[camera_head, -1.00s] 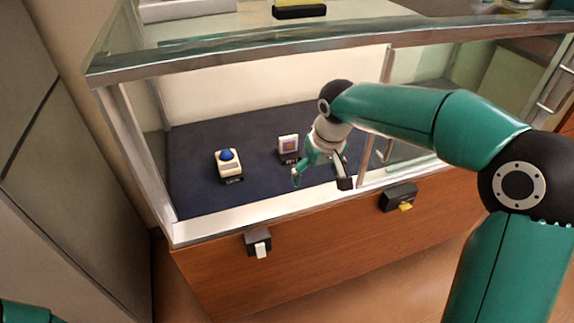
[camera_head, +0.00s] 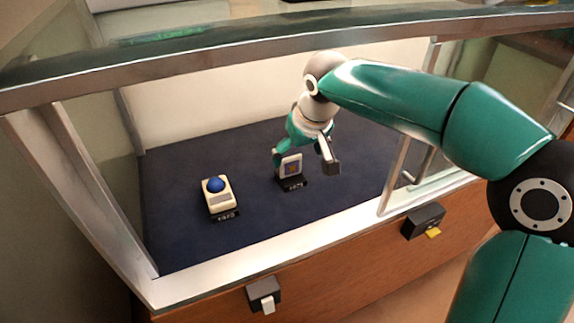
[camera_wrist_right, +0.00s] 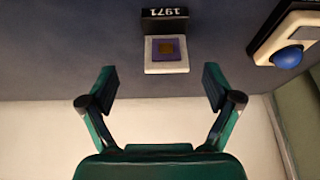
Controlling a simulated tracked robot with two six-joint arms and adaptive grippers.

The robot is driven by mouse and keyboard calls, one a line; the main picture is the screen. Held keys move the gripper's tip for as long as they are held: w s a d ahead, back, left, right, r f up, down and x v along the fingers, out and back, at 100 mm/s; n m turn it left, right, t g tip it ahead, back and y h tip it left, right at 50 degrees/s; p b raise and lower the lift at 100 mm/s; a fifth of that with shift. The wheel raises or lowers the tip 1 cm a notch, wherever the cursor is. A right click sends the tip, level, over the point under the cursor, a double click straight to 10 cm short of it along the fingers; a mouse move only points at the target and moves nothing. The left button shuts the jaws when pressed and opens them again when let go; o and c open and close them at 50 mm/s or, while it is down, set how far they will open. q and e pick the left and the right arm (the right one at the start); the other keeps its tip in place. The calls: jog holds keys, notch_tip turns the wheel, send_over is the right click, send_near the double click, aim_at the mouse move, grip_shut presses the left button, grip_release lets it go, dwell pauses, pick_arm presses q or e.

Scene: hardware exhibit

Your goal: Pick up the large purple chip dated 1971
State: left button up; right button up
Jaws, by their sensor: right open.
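The purple chip (camera_head: 291,167) is a square with a gold centre, set on a white square plate in the glass case. A black label (camera_head: 293,184) stands at its front; in the right wrist view the label (camera_wrist_right: 165,13) reads 1971. That view also shows the chip (camera_wrist_right: 168,49) ahead of the fingers, roughly centred between them and apart from both. My right gripper (camera_head: 304,156) is open and empty, inside the case just above and around the chip in the head view; it also shows in the wrist view (camera_wrist_right: 160,83). My left gripper is out of view.
A cream device with a blue ball (camera_head: 215,184) stands left of the chip on the dark blue case floor (camera_head: 175,225). The metal top rail (camera_head: 190,68) and front sill (camera_head: 320,233) frame the case. A glass panel is at the right.

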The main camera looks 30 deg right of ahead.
aim_at(289, 168)
jog(key=shift+w+a+f+b, duration=0.15)
jog(key=shift+w+f+b, duration=0.35)
jog(key=shift+f, duration=0.3)
jog(key=b+x, duration=0.1)
jog(key=x, duration=0.1)
jog(key=b+x, duration=0.1)
jog(key=x, duration=0.2)
jog(key=shift+w+a+f, duration=0.1)
jog(key=shift+a+f, duration=0.15)
jog(key=shift+f, duration=0.1)
jog(key=c, duration=1.3)
